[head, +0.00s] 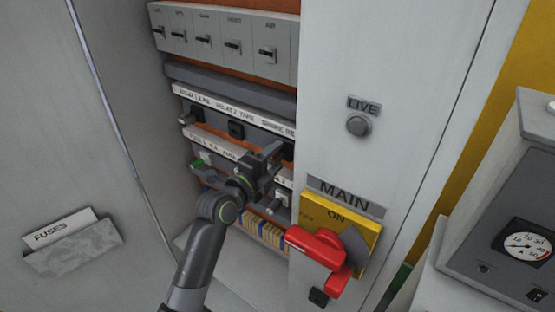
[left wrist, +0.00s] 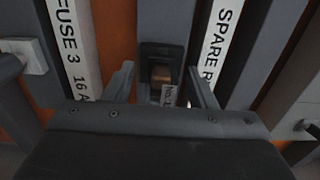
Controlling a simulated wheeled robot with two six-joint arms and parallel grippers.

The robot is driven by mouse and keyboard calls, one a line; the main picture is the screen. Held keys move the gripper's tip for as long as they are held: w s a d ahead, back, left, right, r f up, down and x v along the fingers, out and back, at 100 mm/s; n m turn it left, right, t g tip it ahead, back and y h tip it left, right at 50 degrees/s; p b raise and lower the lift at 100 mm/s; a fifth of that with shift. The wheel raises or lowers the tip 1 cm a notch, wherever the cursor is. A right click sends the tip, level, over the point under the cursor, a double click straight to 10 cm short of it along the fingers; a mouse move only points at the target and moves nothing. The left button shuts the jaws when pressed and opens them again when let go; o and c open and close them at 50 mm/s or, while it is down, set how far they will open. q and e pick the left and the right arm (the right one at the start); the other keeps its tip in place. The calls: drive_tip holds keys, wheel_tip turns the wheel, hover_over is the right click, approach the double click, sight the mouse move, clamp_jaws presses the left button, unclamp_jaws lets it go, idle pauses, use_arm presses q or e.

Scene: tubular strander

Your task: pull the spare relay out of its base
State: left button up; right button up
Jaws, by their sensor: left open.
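In the head view my left gripper (head: 270,158) reaches into the open cabinet, in front of the strip lettered "SPARE RE" (head: 278,127). In the left wrist view the spare relay (left wrist: 162,64) is a dark block with a brownish window and a small white tag, on the rail beside the "SPARE R" strip (left wrist: 216,42). My left gripper (left wrist: 163,88) is open, with one finger on each side of the relay. I cannot tell whether the fingers touch it. The relay's base is mostly hidden, and the gripper covers most of the relay in the head view. My right gripper is not in view.
A row of breakers (head: 232,46) is above; fuses (head: 205,157) and terminals are below. The red MAIN handle (head: 318,247) on its yellow plate and the LIVE lamp (head: 359,125) are on the panel at right.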

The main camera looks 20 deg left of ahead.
sight(269, 164)
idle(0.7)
use_arm(q)
drive_tip(key=shift+b, duration=0.35)
drive_tip(key=shift+b, duration=0.35)
idle(0.4)
clamp_jaws()
idle(0.3)
drive_tip(key=shift+v, duration=3.05)
drive_tip(key=shift+r, duration=0.1)
